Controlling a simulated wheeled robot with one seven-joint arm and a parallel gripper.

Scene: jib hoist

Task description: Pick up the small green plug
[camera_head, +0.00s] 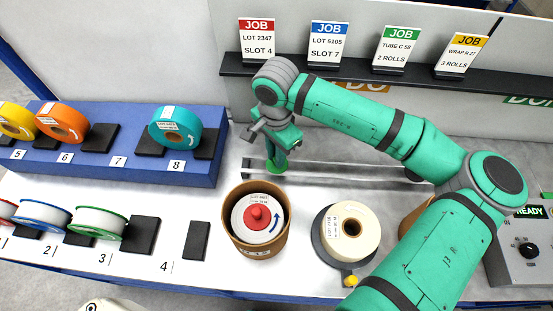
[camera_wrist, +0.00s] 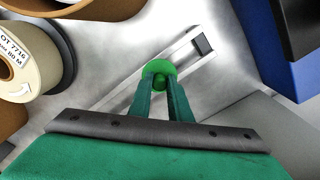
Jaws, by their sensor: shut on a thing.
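The small green plug (camera_wrist: 159,70) is between my gripper's fingertips (camera_wrist: 160,84) in the wrist view, with its round green flange showing beyond the fingers. In the head view, my gripper (camera_head: 284,150) points down at the left end of a metal rail, and the green plug (camera_head: 277,168) shows just below the fingers. The fingers are shut on the plug. I cannot tell whether the plug touches the rail or is above it.
The metal rail (camera_head: 335,173) runs along the back of the white table. A brown tub (camera_head: 233,240) holding a white roll with a red knob stands in front. A cream roll (camera_head: 340,235) stands right of it. Blue racks with coloured rolls (camera_head: 170,128) are at left.

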